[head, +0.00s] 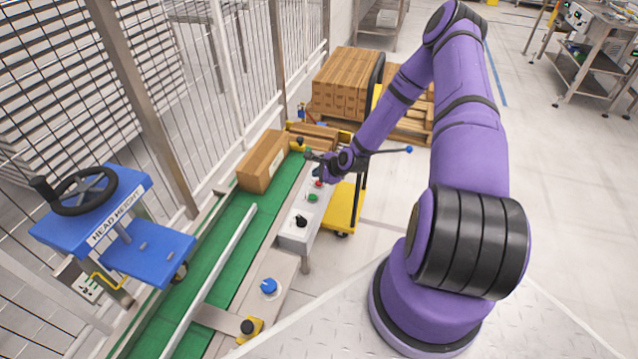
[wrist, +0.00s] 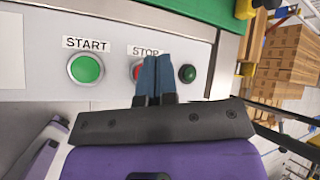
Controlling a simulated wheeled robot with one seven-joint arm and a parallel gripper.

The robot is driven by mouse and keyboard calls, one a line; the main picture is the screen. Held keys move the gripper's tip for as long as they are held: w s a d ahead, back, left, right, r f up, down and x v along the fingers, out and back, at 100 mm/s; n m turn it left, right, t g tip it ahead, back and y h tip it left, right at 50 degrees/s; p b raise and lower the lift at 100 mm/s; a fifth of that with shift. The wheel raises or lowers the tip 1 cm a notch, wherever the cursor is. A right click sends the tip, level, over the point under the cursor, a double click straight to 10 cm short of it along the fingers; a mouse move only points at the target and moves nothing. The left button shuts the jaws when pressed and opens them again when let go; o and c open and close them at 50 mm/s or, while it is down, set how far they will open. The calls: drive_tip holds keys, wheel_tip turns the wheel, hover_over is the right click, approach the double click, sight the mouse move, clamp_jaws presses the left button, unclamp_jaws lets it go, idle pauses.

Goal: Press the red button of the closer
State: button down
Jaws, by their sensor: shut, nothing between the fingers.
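The red button (wrist: 137,70) under the STOP label sits on a grey control panel (wrist: 30,95) in the wrist view. Its right part is hidden behind the blue fingertips of my gripper (wrist: 153,65). My gripper is shut and empty, with its tips in front of or over the red button; I cannot tell if they touch it. In the head view the red button (head: 319,184) shows just below my gripper (head: 312,158). A green button (wrist: 86,69) under the START label is to the left, and a small dark green lamp or button (wrist: 187,73) is to the right.
A green conveyor (head: 235,225) runs beside the panel, with a cardboard box (head: 263,160) on it. A black knob (head: 301,221) is on the panel's near end. A yellow cart (head: 342,208) stands close to the right. Stacked cartons (head: 345,80) are behind.

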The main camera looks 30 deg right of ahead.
drive_tip(key=shift+r, duration=1.95)
drive_tip(key=shift+r, duration=0.3)
drive_tip(key=s+a+r+n+g+h, duration=0.15)
drive_tip(key=r+n, duration=0.35)
drive_tip(key=r, duration=0.6)
drive_tip(key=s+a+r+n+g+h, duration=0.1)
drive_tip(key=s+a+r+n, duration=0.2)
drive_tip(key=r, duration=0.8)
drive_tip(key=s+a+r+n+g+h, duration=0.1)
drive_tip(key=s+r+n+h, duration=0.15)
drive_tip(key=r+n, duration=0.6)
drive_tip(key=s+a+r+n+y, duration=0.1)
drive_tip(key=s+a+r+n, duration=0.2)
drive_tip(key=s+r, duration=0.7)
drive_tip(key=s+a+r+n, duration=0.3)
drive_tip(key=s+a+r, duration=0.3)
drive_tip(key=s, duration=1.1)
wheel_tip(320, 180, up, 4)
drive_tip(key=shift+a+r+y, duration=0.2)
drive_tip(key=shift+a+y, duration=0.05)
drive_tip(key=shift+y, duration=0.15)
